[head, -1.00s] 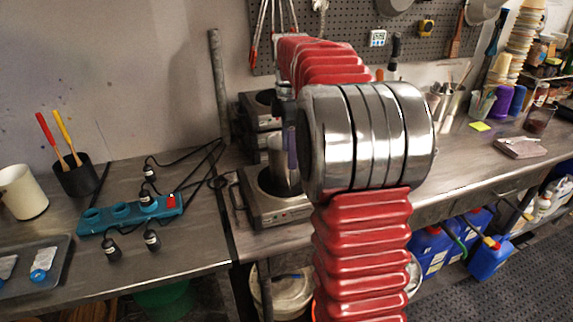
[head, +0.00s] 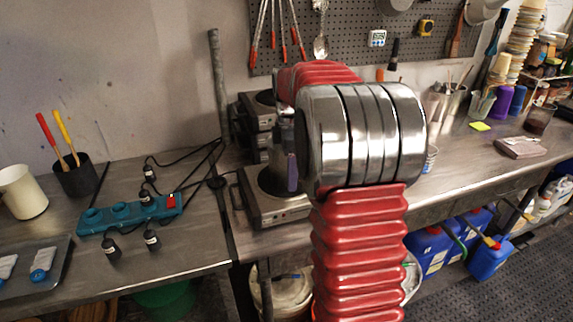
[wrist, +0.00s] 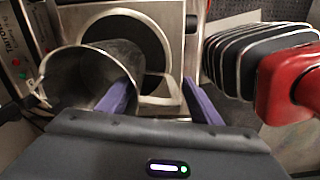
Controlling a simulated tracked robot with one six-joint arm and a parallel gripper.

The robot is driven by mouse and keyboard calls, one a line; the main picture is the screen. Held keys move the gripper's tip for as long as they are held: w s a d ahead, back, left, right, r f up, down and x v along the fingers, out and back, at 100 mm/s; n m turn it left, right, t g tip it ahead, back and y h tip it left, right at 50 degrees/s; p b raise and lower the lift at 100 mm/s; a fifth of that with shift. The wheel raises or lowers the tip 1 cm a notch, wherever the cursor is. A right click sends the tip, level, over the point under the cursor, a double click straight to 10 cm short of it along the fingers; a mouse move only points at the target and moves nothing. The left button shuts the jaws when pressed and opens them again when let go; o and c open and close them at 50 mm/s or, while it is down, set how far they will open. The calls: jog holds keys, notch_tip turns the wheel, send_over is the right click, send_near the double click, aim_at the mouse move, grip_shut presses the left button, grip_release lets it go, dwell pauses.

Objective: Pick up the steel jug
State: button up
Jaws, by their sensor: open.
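The steel jug (wrist: 72,75) stands on the hot plate in the wrist view, its open mouth toward me and its squared handle (wrist: 160,101) on the right. My gripper (wrist: 158,84) is open, with its purple fingers on either side of the handle. The left finger overlaps the jug's rim; I cannot tell whether it touches. In the head view the jug (head: 276,172) is mostly hidden behind my arm, and a purple fingertip of my gripper (head: 293,173) shows beside it.
The hot plate (head: 262,213) sits at the bench edge, with more hot plates (head: 250,140) stacked behind. A teal power strip (head: 125,213), black cables, a white mug (head: 22,192) and a black pot (head: 77,178) are on the left. The bench to the right is partly clear.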

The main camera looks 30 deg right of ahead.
jog(key=shift+f, duration=1.25)
jog(key=shift+c, duration=0.7)
grip_shut()
